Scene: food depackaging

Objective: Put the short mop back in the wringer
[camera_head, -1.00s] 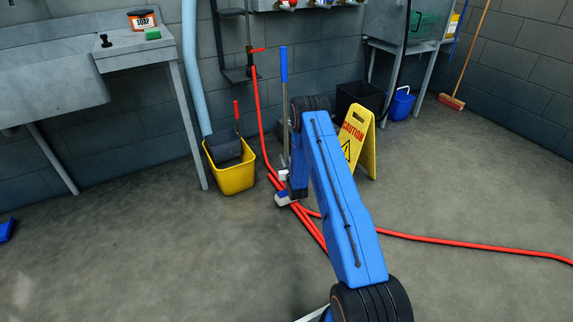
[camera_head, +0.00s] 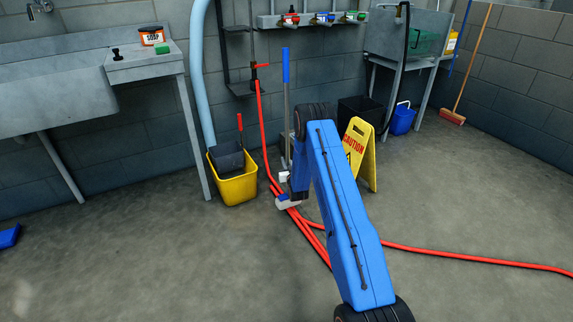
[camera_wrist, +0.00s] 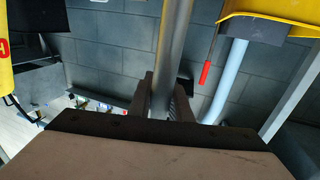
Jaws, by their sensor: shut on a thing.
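The short mop (camera_head: 287,100) stands about upright, with a blue grip at the top and a grey metal pole. My gripper (camera_wrist: 163,98) is shut on that pole (camera_wrist: 176,35), which passes between its two fingers in the wrist view. The bucket (camera_wrist: 265,30) and red handle (camera_wrist: 205,73) also show in the wrist view.
A red hose (camera_head: 470,260) runs across the floor beside the bucket and under my arm. A yellow caution sign (camera_head: 366,165) stands to the right. A sink table (camera_head: 150,68) with a leg near the bucket is at left.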

